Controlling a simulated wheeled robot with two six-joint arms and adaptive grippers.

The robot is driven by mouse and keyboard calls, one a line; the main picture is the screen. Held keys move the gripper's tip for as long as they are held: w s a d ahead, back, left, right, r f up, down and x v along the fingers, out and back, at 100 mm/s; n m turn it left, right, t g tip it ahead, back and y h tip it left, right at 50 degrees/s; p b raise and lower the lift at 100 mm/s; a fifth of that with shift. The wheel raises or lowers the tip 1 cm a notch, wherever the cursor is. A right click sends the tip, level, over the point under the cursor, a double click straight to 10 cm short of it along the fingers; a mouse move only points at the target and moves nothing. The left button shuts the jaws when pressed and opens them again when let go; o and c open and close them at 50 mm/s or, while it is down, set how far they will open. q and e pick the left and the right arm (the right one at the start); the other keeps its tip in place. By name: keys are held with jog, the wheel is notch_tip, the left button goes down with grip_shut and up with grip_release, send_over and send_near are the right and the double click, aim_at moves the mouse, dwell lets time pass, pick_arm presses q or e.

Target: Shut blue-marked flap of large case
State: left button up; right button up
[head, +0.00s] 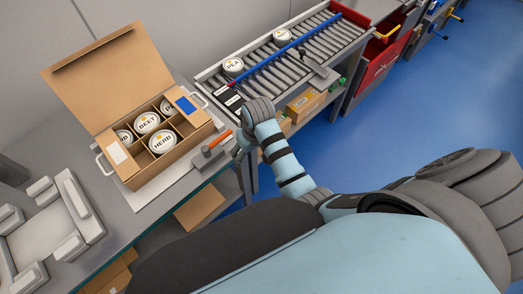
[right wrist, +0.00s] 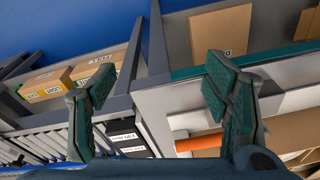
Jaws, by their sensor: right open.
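The large case (head: 140,176) is an open cardboard box on the bench, its big lid (head: 100,75) raised at the back. Its blue-marked flap (head: 188,104) is at the right end; its exact angle is hard to tell. A white-marked flap (head: 117,154) is at the left end. Lidded tubs, including BEET (head: 147,122) and HERB (head: 162,141), sit in divided compartments. My right gripper (head: 238,150) is open and empty, right of the case near the bench edge, apart from the flap. Its spread fingers show in the right wrist view (right wrist: 155,88). My left gripper is out of view.
An orange-handled tool (head: 217,141) lies between the case and my right gripper. A roller conveyor (head: 262,72) with tubs (head: 233,67) and a blue bar (head: 290,48) stands at the back right. A grey padded fixture (head: 50,218) is front left. Small boxes (head: 305,104) sit below the conveyor.

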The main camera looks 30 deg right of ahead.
jog(key=f, duration=0.1)
jog(key=s+f, duration=0.1)
jog(key=f, duration=0.1)
jog(key=shift+s+d+f, duration=0.25)
jog(key=shift+d+f, duration=0.15)
jog(key=shift+s+r, duration=0.1)
jog(key=shift+s, duration=0.05)
